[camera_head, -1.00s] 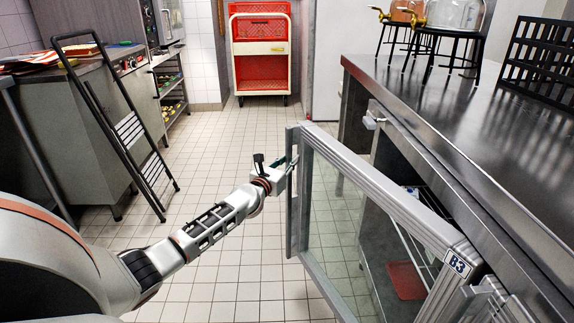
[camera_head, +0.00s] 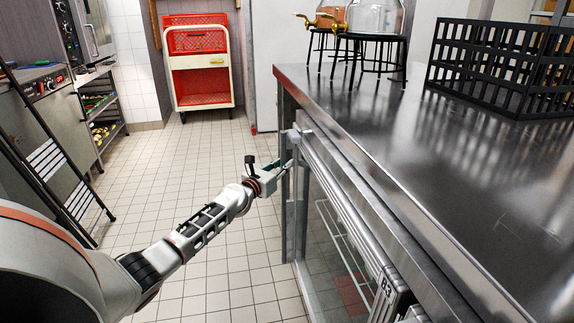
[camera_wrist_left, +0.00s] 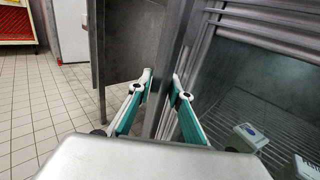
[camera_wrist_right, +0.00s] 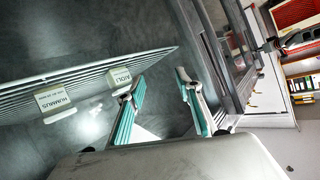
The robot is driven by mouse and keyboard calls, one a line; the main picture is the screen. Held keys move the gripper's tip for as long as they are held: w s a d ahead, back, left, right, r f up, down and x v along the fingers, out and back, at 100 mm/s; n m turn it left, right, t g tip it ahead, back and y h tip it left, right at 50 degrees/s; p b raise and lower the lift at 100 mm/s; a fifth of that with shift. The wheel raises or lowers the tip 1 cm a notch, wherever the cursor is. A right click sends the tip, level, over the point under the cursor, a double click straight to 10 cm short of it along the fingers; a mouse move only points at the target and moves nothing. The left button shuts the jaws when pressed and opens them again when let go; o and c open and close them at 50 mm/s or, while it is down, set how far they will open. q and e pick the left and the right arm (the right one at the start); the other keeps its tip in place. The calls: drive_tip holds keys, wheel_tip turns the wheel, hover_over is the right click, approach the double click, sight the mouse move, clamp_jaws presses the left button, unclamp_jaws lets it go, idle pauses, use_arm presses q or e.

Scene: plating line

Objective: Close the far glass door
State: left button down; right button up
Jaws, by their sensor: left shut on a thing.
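The far glass door (camera_head: 325,235) has a light metal frame and a B3 label at its near top corner. It now lies almost in line with the counter front; I cannot tell whether a narrow gap is left. Its upright handle (camera_head: 290,215) is at its far edge. My left gripper (camera_head: 284,166) is shut on this handle, with one finger on each side, as the left wrist view (camera_wrist_left: 163,98) shows. My right gripper (camera_wrist_right: 158,88) is open and empty near a wire shelf, seen only in the right wrist view.
The steel counter (camera_head: 430,190) bears a black crate (camera_head: 510,65) and glass dispensers on stands. White tubs (camera_wrist_right: 55,102) stand on the wire shelf. A folded ladder (camera_head: 60,185) leans at left. A red-and-cream trolley (camera_head: 200,85) stands at the back. The tiled floor between is clear.

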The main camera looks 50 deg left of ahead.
use_arm(q)
drive_tip(key=shift+w+d+r, duration=0.15)
drive_tip(key=shift+w+d, duration=0.1)
drive_tip(key=shift+d, duration=0.15)
drive_tip(key=c, duration=2)
unclamp_jaws()
drive_tip(key=shift+o, duration=0.2)
drive_tip(key=shift+w+d, duration=0.2)
drive_tip(key=shift+w, duration=0.1)
drive_tip(key=shift+a, duration=0.1)
drive_tip(key=v, duration=1.2)
drive_tip(key=shift+a, duration=0.2)
drive_tip(key=shift+s, duration=0.1)
